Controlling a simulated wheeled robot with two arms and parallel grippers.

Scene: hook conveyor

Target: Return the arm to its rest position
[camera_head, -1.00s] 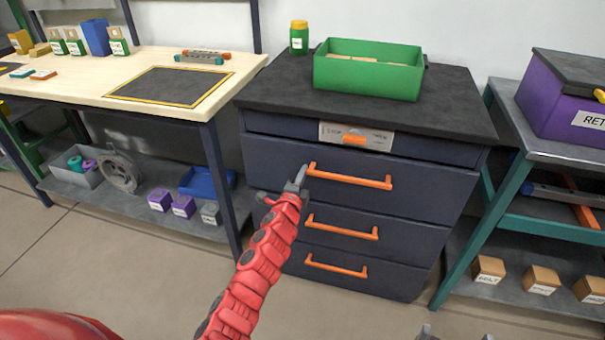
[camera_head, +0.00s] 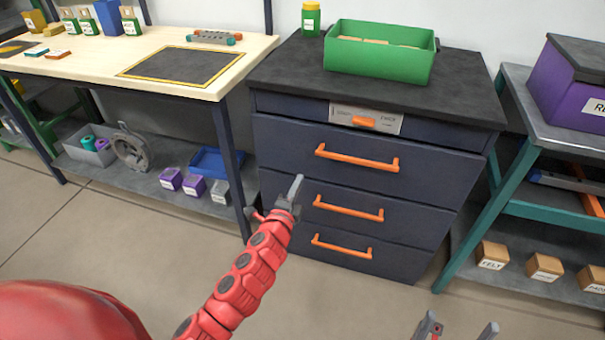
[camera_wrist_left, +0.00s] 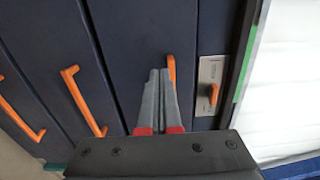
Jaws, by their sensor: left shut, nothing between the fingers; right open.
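My left gripper (camera_head: 292,192) is on the red arm in front of the dark drawer cabinet (camera_head: 275,180) in the head view. It is shut and empty. In the left wrist view its two grey fingers (camera_wrist_left: 158,95) lie together, pointing at the drawer fronts; I cannot tell the exact gap to the cabinet. The top orange drawer handle (camera_head: 357,160) is free of the gripper. My right gripper (camera_head: 455,331) shows at the bottom edge of the head view, with its two fingertips apart, open and empty.
The cabinet's drawers look closed. A green bin (camera_head: 378,62) and a green jar (camera_head: 311,20) stand on its top. A wooden-topped bench (camera_head: 90,62) is at left, a teal-framed shelf (camera_head: 490,205) at right. Open floor (camera_head: 100,235) lies in front.

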